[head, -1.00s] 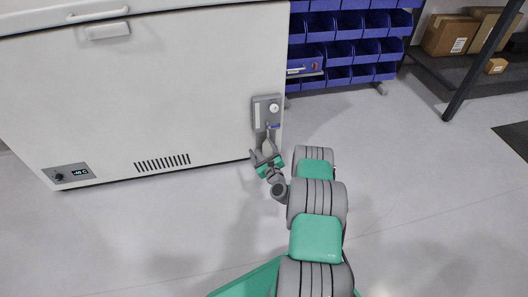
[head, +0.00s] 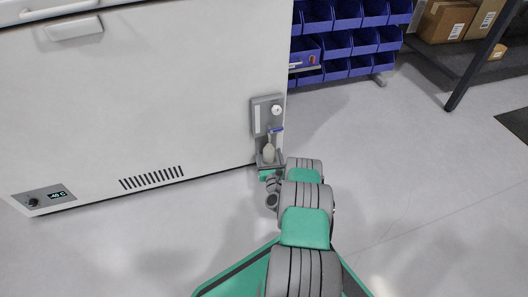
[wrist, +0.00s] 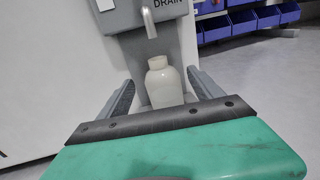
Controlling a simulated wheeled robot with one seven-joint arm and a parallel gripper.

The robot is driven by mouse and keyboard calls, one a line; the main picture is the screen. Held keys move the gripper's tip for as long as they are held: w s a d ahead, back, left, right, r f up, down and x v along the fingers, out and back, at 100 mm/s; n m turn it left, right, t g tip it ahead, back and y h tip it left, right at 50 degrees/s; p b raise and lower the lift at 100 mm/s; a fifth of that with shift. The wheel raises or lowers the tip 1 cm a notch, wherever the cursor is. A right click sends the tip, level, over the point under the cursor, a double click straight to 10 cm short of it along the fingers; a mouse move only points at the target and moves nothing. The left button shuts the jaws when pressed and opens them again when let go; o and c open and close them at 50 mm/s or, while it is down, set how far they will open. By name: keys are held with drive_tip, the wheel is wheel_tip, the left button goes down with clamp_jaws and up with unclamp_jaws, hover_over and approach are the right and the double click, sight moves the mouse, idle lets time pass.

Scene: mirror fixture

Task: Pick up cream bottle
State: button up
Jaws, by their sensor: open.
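The cream bottle (wrist: 163,83) stands upright between the two fingers of my gripper in the wrist view, below a metal spout (wrist: 149,22) on a grey drain fixture (wrist: 128,15). Its lower part is hidden behind my gripper's palm. My gripper (wrist: 163,92) is open, with a finger on each side of the bottle and visible gaps to it. In the head view the bottle (head: 268,153) shows small and pale at the foot of the fixture (head: 266,112), with my gripper (head: 269,160) around it.
The fixture is on the right end of a large white chest freezer (head: 130,95). Blue bins (head: 345,42) stand on a rack behind to the right. Cardboard boxes (head: 445,20) sit on a dark shelf at far right. The floor (head: 420,180) to the right is clear.

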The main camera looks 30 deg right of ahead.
drive_tip(key=shift+w+d, duration=0.4)
drive_tip(key=shift+d, duration=0.1)
drive_tip(key=shift+a, duration=0.1)
drive_tip(key=shift+c, duration=0.2)
drive_tip(key=c, duration=0.3)
clamp_jaws()
